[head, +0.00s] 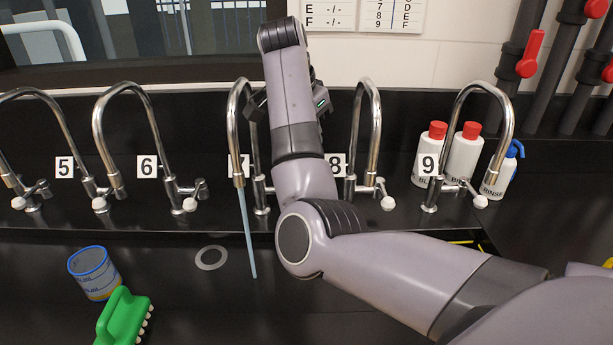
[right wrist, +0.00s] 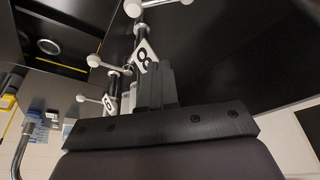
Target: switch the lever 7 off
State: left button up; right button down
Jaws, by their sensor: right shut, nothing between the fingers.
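Tap 7 (head: 232,130) is a chrome gooseneck with a pale blue stream (head: 247,235) running from its spout. Lever 7 is hidden behind my right arm in the head view. In the right wrist view a white-knobbed lever at the top edge, probably lever 7 (right wrist: 132,8), is partly cut off. My right gripper (right wrist: 156,82) is shut and empty, close to the number 8 plate (right wrist: 145,56). In the head view its fingertips are hidden behind the arm, between taps 7 and 8. My left gripper is not in view.
Tap 8 (head: 376,130) stands just right of my right wrist, its lever (head: 387,203) in front. Taps 5, 6 and 9 (head: 507,120) flank them. White bottles (head: 464,155) stand behind tap 9.

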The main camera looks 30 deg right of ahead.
notch_tip(320, 180, down, 10)
jog(key=shift+s+a, duration=0.2)
dwell(0.7)
jog(key=shift+w, duration=0.1)
